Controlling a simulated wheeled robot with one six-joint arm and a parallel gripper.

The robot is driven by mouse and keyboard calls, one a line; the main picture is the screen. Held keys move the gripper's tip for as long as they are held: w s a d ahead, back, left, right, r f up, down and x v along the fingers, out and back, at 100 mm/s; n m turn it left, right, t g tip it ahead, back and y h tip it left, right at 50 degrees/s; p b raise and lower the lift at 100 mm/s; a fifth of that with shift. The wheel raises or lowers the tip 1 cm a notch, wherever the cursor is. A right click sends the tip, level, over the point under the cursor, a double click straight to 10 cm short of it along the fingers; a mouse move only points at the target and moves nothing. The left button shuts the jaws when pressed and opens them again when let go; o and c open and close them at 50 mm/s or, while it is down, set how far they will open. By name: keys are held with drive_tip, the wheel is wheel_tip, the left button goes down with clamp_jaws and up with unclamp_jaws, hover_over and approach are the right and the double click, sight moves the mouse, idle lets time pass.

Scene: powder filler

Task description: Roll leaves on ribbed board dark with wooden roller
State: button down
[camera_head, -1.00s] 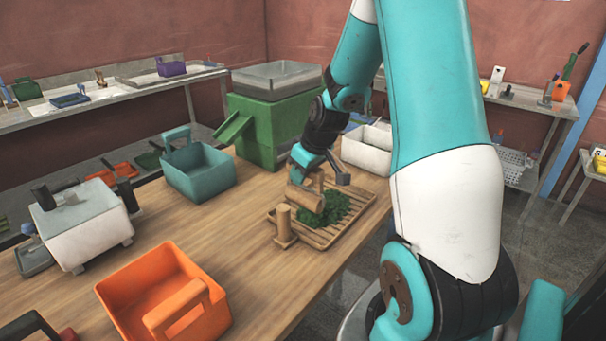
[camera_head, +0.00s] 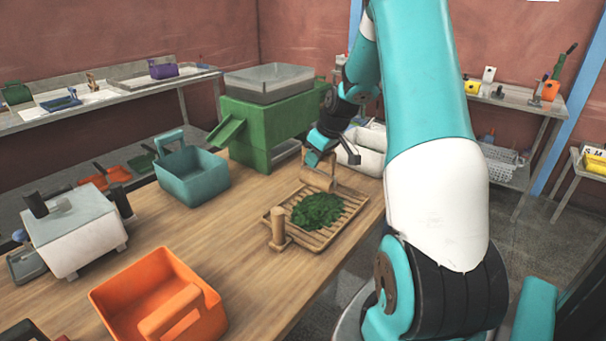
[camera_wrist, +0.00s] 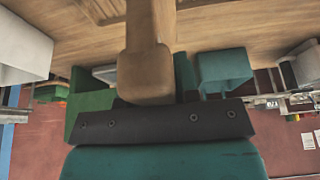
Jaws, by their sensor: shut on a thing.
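My gripper (camera_head: 334,152) is shut on the wooden roller (camera_head: 318,178) at the far end of the ribbed board (camera_head: 268,214). The roller's wooden handle (camera_wrist: 146,75) fills the middle of the wrist view. Dark green leaves (camera_head: 318,210) lie in a loose, flattened heap on the middle of the board. The roller is beyond the leaves, apart from the heap in the head view; I cannot tell whether it touches the board.
A wooden post on a base (camera_head: 279,228) stands at the board's near left corner. A teal bin (camera_head: 193,178), an orange bin (camera_head: 205,292) and a white box (camera_head: 70,232) stand to the left. A green machine (camera_head: 262,122) and white bins (camera_head: 368,140) stand behind. The table's middle left is clear.

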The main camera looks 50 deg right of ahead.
drive_tip(key=d, duration=0.7)
drive_tip(key=f+b, duration=0.1)
drive_tip(key=f, duration=0.1)
drive_tip(key=f+b, duration=0.2)
drive_tip(key=d+f+b, duration=0.1)
drive_tip(key=f, duration=0.2)
drive_tip(key=shift+s, duration=0.35)
drive_tip(key=s+a+b, duration=0.1)
drive_tip(key=a+b, duration=0.1)
drive_tip(key=a, duration=1.7)
wheel_tip(320, 180, up, 7)
drive_tip(key=p, duration=0.5)
drive_tip(key=shift+s+d, duration=0.2)
drive_tip(key=shift+d, duration=0.25)
